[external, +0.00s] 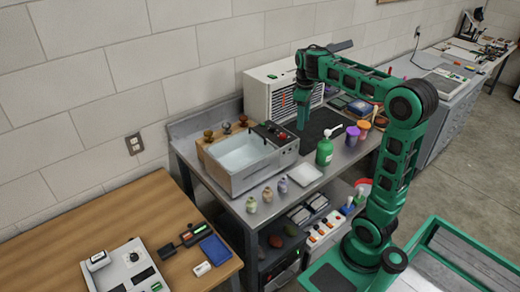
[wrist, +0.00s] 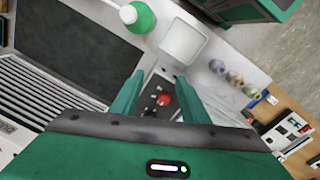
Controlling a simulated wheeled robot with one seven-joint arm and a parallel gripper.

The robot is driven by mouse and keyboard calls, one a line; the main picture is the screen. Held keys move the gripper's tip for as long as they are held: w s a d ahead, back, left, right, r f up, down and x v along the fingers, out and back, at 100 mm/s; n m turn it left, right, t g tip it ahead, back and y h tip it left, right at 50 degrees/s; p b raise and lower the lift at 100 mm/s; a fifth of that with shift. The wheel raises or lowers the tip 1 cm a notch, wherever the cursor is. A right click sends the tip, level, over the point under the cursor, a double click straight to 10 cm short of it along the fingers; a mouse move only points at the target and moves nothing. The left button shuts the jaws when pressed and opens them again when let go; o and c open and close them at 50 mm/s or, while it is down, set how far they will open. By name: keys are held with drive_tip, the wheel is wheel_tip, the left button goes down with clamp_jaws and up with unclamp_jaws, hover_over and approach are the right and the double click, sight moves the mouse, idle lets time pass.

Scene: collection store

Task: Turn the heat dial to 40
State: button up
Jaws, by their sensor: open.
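My gripper (external: 302,124) points down above the bench, near the right end of a metal water bath (external: 258,172). In the wrist view its two green fingers (wrist: 158,79) are apart with nothing between them. Beyond the fingertips lies a dark control panel (wrist: 152,88) with a red round knob (wrist: 164,99) and small black parts. The same panel (external: 268,134) sits on the bath's right end in the external view. I cannot read any scale or number, nor tell which part is the heat dial. The fingers look apart from the panel.
A green bottle (external: 324,153) and a white tray (external: 305,174) stand right of the bath. Several small jars (external: 267,194) line the front. A white vented unit (external: 262,96) stands behind, beside a dark mat (external: 322,124). A device with a dial (external: 133,257) is on the wooden table.

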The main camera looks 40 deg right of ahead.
sight(283, 134)
drive_tip(key=w+a+r+n, duration=0.3)
drive_tip(key=w+a, duration=0.2)
drive_tip(key=w, duration=0.1)
drive_tip(key=f, duration=1)
drive_tip(key=shift+w+d+f, duration=0.2)
drive_tip(key=shift+w+f, duration=0.05)
drive_tip(key=shift+f, duration=0.1)
clamp_jaws()
